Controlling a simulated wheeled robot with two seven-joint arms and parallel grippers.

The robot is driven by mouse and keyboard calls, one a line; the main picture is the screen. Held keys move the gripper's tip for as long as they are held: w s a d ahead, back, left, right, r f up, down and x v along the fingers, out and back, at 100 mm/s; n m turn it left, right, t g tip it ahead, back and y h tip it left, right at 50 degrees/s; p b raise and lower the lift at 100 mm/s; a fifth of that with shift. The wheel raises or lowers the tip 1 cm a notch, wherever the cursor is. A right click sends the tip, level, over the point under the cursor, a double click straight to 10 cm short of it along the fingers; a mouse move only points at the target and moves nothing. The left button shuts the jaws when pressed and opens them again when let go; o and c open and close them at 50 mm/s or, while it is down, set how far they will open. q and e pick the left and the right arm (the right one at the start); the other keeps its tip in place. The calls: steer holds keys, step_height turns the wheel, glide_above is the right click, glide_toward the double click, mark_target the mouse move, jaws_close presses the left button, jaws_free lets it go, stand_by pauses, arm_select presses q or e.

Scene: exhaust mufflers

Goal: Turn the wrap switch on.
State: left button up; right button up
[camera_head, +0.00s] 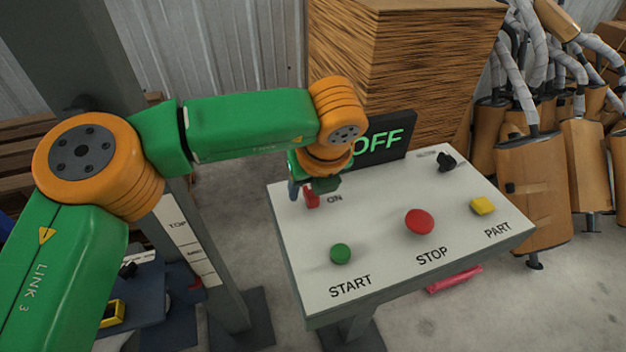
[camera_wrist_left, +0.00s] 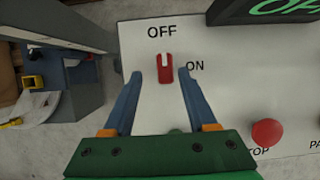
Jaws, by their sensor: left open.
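The wrap switch (camera_wrist_left: 164,69) is a small red switch with a white stripe, between the OFF label above it and the ON label to its right in the left wrist view. In the head view it shows as a red piece (camera_head: 312,198) at the left back of the white control panel (camera_head: 375,250). My left gripper (camera_wrist_left: 160,75) is open. Its two blue fingers stand on either side of the switch, apart from it in the wrist view. In the head view my wrist partly hides the gripper and the panel's OFF label. My right gripper is in neither view.
A black display (camera_head: 385,140) reading OFF in green stands behind the panel. A green START button (camera_head: 341,253), a red STOP button (camera_head: 419,221), a yellow PART button (camera_head: 483,205) and a black knob (camera_head: 447,161) sit on the panel. Mufflers (camera_head: 540,170) hang at right.

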arm_select(q)
steer(key=shift+x, duration=0.95)
steer(key=shift+w+d+f, duration=0.2)
steer(key=shift+w+d, duration=0.1)
steer(key=shift+w, duration=0.15)
steer(key=shift+s+r, duration=0.1)
steer(key=shift+s, duration=0.1)
steer(key=c, duration=0.6)
jaws_close()
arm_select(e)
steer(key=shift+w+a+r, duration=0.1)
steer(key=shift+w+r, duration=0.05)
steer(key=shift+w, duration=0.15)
